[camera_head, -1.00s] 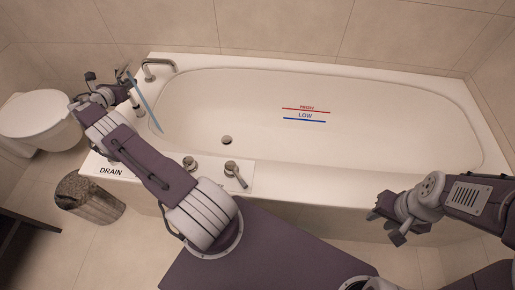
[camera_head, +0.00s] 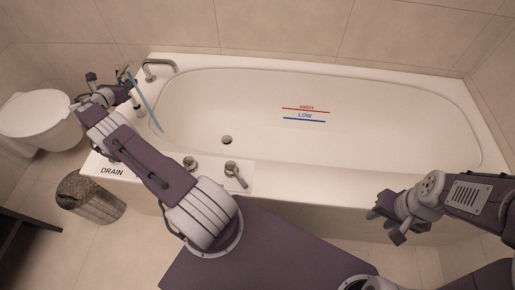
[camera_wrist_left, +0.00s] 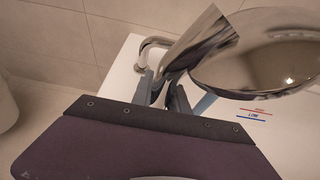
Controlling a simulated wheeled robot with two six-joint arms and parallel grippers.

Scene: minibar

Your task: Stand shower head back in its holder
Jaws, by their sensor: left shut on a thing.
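The chrome shower head shows large in the left wrist view (camera_wrist_left: 265,60), with its wide round head to the right and a shiny stem (camera_wrist_left: 197,45) rising up. In the head view it is a thin blue-grey slanting shape (camera_head: 148,108) over the tub's left end. My left gripper (camera_head: 128,86) is shut on the shower head; its fingers (camera_wrist_left: 166,95) close around the lower stem. A small dark and chrome upright piece (camera_head: 137,103) stands on the rim just below; I cannot tell whether it is the holder. My right gripper (camera_head: 384,222) is open and empty at the tub's front edge.
A curved chrome spout (camera_head: 158,68) stands on the tub's left rim, close to the left gripper. The bathtub (camera_head: 320,120) is empty. A toilet (camera_head: 38,117) and a bin (camera_head: 90,195) stand left.

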